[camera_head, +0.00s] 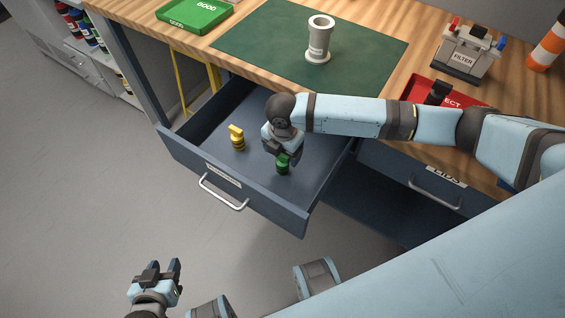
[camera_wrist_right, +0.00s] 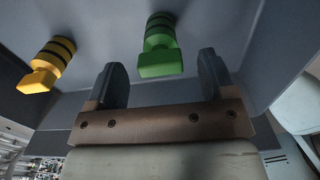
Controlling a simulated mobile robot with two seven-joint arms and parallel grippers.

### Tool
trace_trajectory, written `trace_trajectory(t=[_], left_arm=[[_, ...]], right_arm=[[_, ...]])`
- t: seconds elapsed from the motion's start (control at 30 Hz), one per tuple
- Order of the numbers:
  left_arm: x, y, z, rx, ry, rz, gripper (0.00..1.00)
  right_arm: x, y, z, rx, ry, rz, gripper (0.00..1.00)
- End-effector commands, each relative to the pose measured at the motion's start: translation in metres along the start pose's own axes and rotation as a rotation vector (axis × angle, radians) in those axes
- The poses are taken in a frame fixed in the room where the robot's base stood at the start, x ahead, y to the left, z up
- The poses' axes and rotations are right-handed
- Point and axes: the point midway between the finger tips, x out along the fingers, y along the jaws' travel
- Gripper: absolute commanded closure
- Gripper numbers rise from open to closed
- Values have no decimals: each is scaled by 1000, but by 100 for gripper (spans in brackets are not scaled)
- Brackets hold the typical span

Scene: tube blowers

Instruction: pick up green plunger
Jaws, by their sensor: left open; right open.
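The green plunger (camera_head: 283,164) stands in the open drawer (camera_head: 245,185), right under my right gripper (camera_head: 287,157). In the right wrist view the green plunger (camera_wrist_right: 160,50), with dark rings, shows between and beyond the two open fingers of my right gripper (camera_wrist_right: 160,80). The fingers do not visibly touch it. In the head view the gripper hides part of its top. My left gripper (camera_head: 160,268) is open and empty over the floor at the lower left, far from the drawer.
A yellow plunger (camera_head: 237,138) stands in the drawer to the left of the green one; it also shows in the right wrist view (camera_wrist_right: 48,66). A grey tube (camera_head: 319,40) stands on the green mat (camera_head: 262,40). A green tray (camera_head: 195,14), a red tray (camera_head: 420,88) and a filter box (camera_head: 466,54) are on the bench.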

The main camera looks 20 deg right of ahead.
Motion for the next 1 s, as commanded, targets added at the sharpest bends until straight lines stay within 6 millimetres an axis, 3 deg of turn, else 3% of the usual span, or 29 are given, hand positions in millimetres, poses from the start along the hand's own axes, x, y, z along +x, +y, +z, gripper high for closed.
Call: trace_trajectory(t=[0.13,0.37,0.6,1.0], left_arm=[[2,0,1,-4,0,0,57],[2,3,-2,-14,4,0,57],[2,3,-2,-17,5,0,57],[1,1,-1,-5,2,0,57]], right_arm=[[21,-1,-1,0,1,-2,23],[23,0,0,0,0,-1,23],[23,0,0,0,0,-1,79],[16,0,0,0,0,1,80]])
